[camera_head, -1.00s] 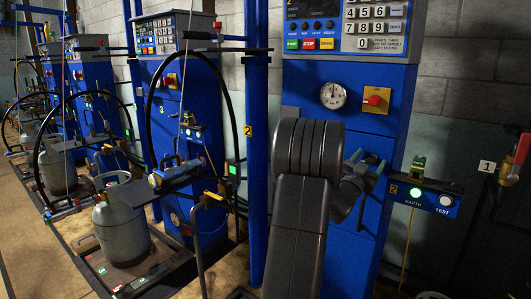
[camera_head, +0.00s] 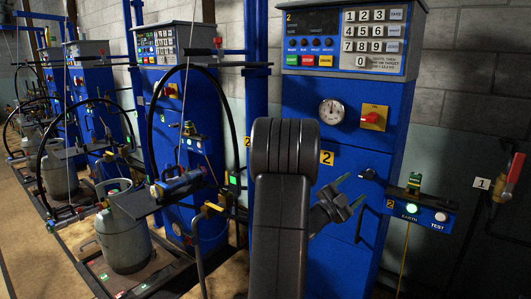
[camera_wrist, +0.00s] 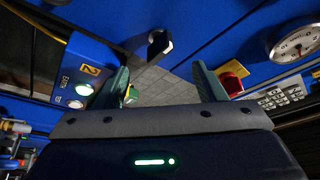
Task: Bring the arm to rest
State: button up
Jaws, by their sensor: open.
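My dark grey arm (camera_head: 278,220) is folded up in front of the blue scale cabinet (camera_head: 300,100). My gripper (camera_head: 352,196) shows in the head view just right of the arm, in front of the lower part of the cabinet. In the wrist view, the two greenish fingers of my gripper (camera_wrist: 163,84) stand wide apart. Nothing is held between them. The gripper appears clear of the cabinet, though its exact distance from it is hard to tell.
The cabinet carries a gauge (camera_head: 332,111), a red knob on a yellow plate (camera_head: 373,117) and a keypad (camera_head: 375,38). An earth-test box (camera_head: 420,208) juts out at right. A red-handled valve (camera_head: 508,178) is farther right. A grey gas cylinder (camera_head: 122,235) stands at left.

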jog(key=v, duration=0.4)
jog(key=shift+s+a, duration=0.15)
